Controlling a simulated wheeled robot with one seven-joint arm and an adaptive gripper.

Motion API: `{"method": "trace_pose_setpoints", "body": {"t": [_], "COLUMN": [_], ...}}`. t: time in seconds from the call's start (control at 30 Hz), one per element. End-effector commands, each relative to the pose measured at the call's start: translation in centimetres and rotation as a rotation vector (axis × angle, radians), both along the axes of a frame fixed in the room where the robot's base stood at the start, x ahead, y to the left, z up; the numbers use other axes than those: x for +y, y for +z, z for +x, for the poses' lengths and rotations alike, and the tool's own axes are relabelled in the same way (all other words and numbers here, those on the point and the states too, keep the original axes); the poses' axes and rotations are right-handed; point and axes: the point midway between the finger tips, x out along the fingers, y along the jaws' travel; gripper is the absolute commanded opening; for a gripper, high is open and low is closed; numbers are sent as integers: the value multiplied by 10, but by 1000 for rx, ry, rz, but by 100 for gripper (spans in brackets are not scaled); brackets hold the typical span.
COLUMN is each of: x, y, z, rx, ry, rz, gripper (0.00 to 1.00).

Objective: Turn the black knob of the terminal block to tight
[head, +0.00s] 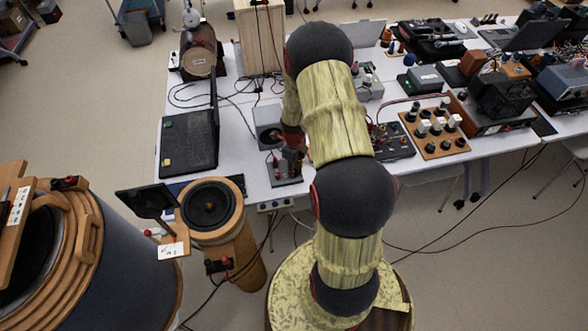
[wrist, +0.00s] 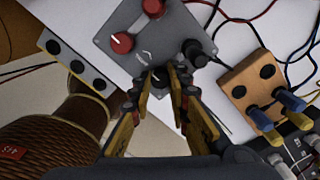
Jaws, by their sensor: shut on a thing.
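The terminal block appears to be the grey box (wrist: 148,38) in the wrist view, with two red knobs (wrist: 122,43) on its upper part and a black post (wrist: 195,54) at its right corner. My gripper (wrist: 167,70) is over its near corner, its fingers shut on a black knob (wrist: 160,80) that shows partly between them. The fingers hide much of this knob, and I cannot read how tight it is. In the head view my gripper (head: 291,150) points down at the grey box (head: 284,180) near the table's front edge, partly hidden by my arm.
A wooden block with blue and tan plugs (wrist: 262,92) is right of the box, with loose cables around. A grey strip with black sockets (wrist: 75,62) lies left. A black laptop (head: 188,142) is on the white table (head: 233,135); a wooden speaker (head: 209,204) stands in front.

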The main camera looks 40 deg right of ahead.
Motion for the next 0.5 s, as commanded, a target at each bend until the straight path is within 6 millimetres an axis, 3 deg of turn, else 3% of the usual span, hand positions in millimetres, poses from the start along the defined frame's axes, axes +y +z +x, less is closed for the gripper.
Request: {"method": "trace_pose_setpoints", "body": {"t": [0.5], "x": [-1], "y": [1], "z": [1], "rx": [-3], "ry": [-78], "rz": [-2], "gripper": [0]}}
